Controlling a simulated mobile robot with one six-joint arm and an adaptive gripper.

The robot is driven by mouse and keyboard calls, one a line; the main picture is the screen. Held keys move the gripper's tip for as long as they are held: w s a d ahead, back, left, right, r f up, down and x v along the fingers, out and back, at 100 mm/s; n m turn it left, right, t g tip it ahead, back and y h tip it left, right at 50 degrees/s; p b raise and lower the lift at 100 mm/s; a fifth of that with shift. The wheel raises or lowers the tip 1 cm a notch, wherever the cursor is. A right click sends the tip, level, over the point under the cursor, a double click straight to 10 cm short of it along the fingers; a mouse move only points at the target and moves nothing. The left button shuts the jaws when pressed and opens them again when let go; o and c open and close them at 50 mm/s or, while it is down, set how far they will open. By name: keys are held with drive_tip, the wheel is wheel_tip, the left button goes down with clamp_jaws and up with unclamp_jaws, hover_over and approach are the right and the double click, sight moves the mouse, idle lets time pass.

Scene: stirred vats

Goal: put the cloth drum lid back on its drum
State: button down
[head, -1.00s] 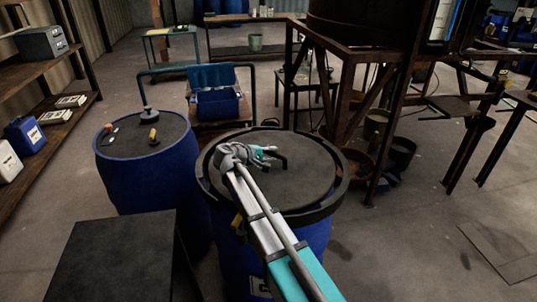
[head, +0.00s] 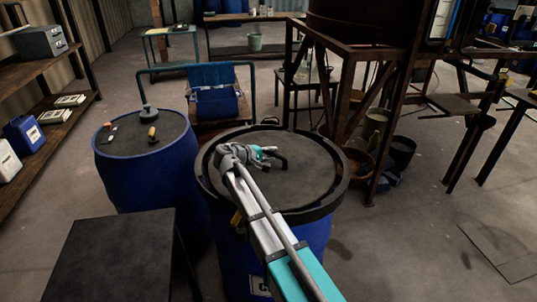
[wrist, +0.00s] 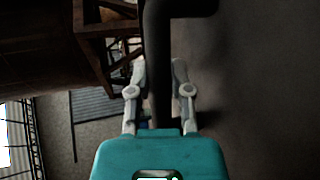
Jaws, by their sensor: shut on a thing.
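The drum lid (head: 300,185) is a dark grey disc lying level at the top of the nearer blue drum (head: 312,235), within a raised black ring (head: 338,193). Whether the lid is fully seated cannot be told. Its black handle (head: 283,162) stands up near the middle; in the wrist view the handle (wrist: 157,45) is a dark bar that bends toward the lid's grey face (wrist: 260,100). My gripper (head: 270,155) is over the lid, its fingers on both sides of the handle and shut on it, as the wrist view (wrist: 160,88) also shows. My arm hides part of the ring and drum front.
A second blue drum (head: 150,180) with small items on its top stands close at left. A dark table (head: 120,255) is at front left. A blue crate (head: 216,103) sits on a cart behind. A rusty stand (head: 360,130) rises at right. Open floor lies at front right.

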drive_tip(key=shift+c, duration=2.4)
unclamp_jaws()
drive_tip(key=shift+w, duration=0.15)
